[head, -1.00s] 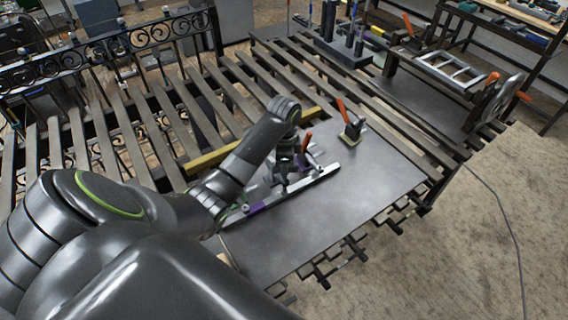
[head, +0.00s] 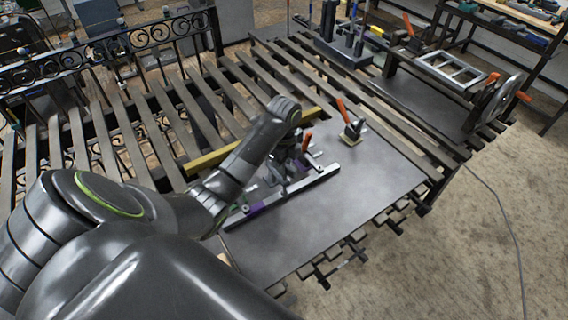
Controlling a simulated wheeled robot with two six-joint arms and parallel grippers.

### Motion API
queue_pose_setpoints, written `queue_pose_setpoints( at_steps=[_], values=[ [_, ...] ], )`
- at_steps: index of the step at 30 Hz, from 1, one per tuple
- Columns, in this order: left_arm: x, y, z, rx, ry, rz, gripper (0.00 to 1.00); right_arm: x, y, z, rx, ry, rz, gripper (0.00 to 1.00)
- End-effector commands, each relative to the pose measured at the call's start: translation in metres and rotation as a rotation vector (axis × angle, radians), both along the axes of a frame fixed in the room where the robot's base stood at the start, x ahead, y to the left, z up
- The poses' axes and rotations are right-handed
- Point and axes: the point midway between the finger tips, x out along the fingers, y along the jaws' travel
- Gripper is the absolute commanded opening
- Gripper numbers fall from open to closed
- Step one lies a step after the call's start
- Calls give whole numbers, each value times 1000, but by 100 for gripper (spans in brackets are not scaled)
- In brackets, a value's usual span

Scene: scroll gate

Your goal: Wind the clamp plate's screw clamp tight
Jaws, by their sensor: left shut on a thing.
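The clamp plate (head: 320,215) is a grey metal sheet lying on the slatted table. A metal bar (head: 303,185) lies across it, with clamp parts behind it that my left arm partly hides. My left gripper (head: 288,172) is over these parts at the bar, pointing down and shut on a small part there. I cannot make out the screw clamp's handle clearly under it. A red-orange handle (head: 307,142) stands just behind the gripper. My right gripper is not in view.
A toggle clamp with an orange handle (head: 343,112) stands at the plate's back right. A yellow bar (head: 210,158) lies behind my left arm. A ladder-like frame (head: 450,70) and a crank wheel (head: 500,98) stand at the far right. The plate's front right is clear.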

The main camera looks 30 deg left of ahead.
Motion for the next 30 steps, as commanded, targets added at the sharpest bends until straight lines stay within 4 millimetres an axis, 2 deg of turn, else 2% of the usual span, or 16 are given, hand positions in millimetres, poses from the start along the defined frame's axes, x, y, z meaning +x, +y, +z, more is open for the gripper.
queue_pose_setpoints(
  at_steps=[14,15,19,20,30],
  values=[
    [3,-1,4,-1,-11,-18,0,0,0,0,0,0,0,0],
    [3,-1,4,-1,-11,-18,19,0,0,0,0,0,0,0],
    [2,-1,3,-1,-8,-17,36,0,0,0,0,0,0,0],
    [2,-1,2,-1,-7,-16,38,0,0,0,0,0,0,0],
    [3,0,5,0,-4,-14,38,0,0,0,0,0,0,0]
  ],
)
